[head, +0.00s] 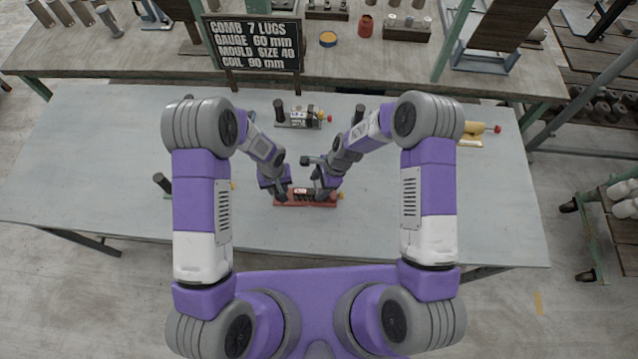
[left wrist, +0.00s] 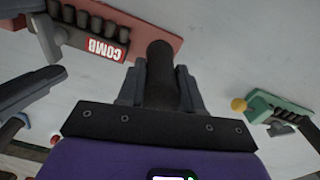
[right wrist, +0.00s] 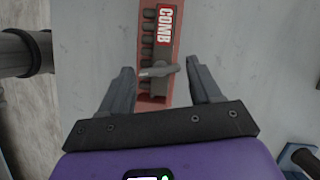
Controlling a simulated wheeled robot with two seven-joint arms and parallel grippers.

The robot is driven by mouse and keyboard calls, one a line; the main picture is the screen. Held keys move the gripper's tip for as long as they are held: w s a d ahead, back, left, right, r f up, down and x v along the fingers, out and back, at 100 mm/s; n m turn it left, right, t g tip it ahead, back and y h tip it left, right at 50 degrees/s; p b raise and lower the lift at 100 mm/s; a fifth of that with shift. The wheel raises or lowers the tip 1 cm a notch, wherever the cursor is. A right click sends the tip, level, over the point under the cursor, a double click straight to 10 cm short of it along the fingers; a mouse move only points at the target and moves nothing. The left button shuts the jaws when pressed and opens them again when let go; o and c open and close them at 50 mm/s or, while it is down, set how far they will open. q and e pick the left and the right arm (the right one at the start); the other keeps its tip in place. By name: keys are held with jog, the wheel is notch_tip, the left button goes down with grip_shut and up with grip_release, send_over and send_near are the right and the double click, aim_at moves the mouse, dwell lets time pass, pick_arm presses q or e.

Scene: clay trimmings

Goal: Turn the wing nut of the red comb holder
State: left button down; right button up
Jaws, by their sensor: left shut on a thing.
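The red comb holder (head: 307,202) lies on the grey table in front of me, with a row of dark lugs and a "COMB" label. It also shows in the left wrist view (left wrist: 150,36) and the right wrist view (right wrist: 174,50). My left gripper (head: 280,192) is shut on the upright black handle (left wrist: 160,62) at the holder's left end. My right gripper (head: 322,188) is open above the holder's right part. In the right wrist view the grey wing nut (right wrist: 158,72) sits between its spread fingertips, with a gap to each finger.
A sign (head: 255,42) stands at the back. The table's front strip is clear.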

jog(key=c, duration=0.7)
jog(key=shift+c, duration=0.2)
jog(key=shift+n, duration=0.3)
jog(key=n, duration=0.1)
jog(key=n+g, duration=0.1)
jog(key=n, duration=0.1)
jog(key=shift+w+n+h, duration=0.2)
jog(key=shift+n+h, duration=0.1)
jog(key=shift+h, duration=0.1)
jog(key=n, duration=0.1)
jog(key=n+g+h, duration=0.1)
jog(key=n, duration=0.1)
jog(key=shift+w+a+n+g, duration=0.1)
jog(key=shift+a+n+g, duration=0.05)
jog(key=shift+n+g, duration=0.15)
jog(key=n, duration=0.2)
jog(key=n+h, duration=0.1)
jog(key=n, duration=0.1)
jog(key=n+g+h, duration=0.1)
jog(key=n, duration=0.1)
jog(key=shift+a, duration=0.25)
jog(key=n+h, duration=0.1)
jog(key=n, duration=0.3)
jog(key=n+h, duration=0.1)
jog(key=n, duration=0.1)
jog(key=shift+a+n+h, duration=0.25)
jog(key=shift+n+h, duration=0.05)
